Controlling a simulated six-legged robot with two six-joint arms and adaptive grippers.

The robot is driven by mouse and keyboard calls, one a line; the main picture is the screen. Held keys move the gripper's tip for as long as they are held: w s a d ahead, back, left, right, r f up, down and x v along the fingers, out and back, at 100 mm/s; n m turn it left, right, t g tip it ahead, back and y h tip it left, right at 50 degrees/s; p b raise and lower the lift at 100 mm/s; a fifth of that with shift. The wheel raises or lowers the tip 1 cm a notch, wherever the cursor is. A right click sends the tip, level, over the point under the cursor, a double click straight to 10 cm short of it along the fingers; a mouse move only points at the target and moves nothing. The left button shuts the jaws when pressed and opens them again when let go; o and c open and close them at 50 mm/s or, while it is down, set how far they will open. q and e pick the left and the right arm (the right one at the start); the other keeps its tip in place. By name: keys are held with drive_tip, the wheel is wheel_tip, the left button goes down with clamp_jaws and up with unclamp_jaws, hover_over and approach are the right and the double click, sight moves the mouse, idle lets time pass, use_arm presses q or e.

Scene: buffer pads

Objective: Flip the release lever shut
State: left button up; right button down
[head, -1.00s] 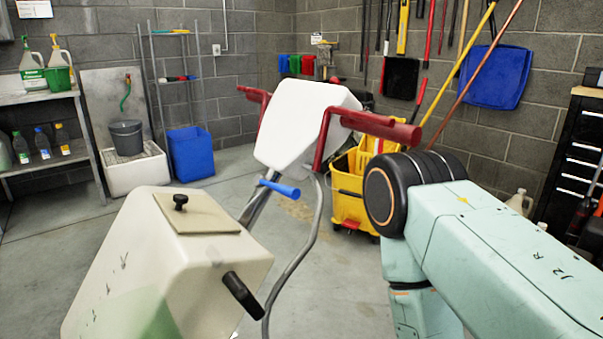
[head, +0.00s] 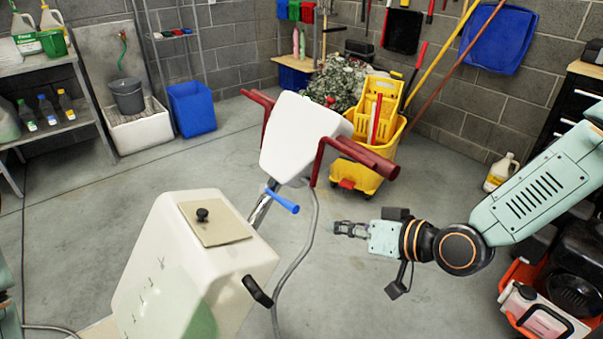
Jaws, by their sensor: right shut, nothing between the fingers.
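The floor machine has a cream tank (head: 205,255) with a translucent greenish lower part and a white head (head: 300,135) with dark red handlebars (head: 345,152). A short blue lever (head: 283,200), which looks like the release lever, sticks out to the right from the metal column below the head. Whether it is latched cannot be told. My right gripper (head: 337,229) is shut and empty, to the right of the blue lever and slightly lower in the picture, apart from it. It points left. My left gripper is out of view.
A grey hose (head: 305,235) hangs between the lever and my right gripper. A black handle (head: 257,291) sticks out of the tank's side. A yellow mop bucket (head: 375,140) stands behind the handlebars. A red-and-white item (head: 540,310) sits at the lower right. The floor around my gripper is clear.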

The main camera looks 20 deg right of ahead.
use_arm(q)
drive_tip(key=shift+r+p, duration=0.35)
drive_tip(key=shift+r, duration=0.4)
use_arm(e)
drive_tip(key=shift+t, duration=0.6)
drive_tip(key=r, duration=0.2)
drive_tip(key=w+r, duration=0.1)
drive_tip(key=r, duration=0.1)
drive_tip(key=shift+w+d, duration=0.1)
drive_tip(key=shift+d, duration=0.1)
use_arm(q)
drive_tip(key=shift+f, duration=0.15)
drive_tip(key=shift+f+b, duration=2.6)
drive_tip(key=shift+b, duration=0.1)
use_arm(e)
approach(280, 199)
drive_tip(key=shift+w+a+f, duration=0.15)
drive_tip(key=shift+w+a, duration=0.05)
drive_tip(key=shift+w, duration=0.55)
drive_tip(key=shift+w+a+f, duration=0.1)
drive_tip(key=shift+w+a, duration=0.1)
drive_tip(key=shift+w, duration=0.6)
drive_tip(key=shift+w+a+f, duration=0.15)
drive_tip(key=shift+w+a, duration=0.05)
drive_tip(key=shift+w, duration=0.55)
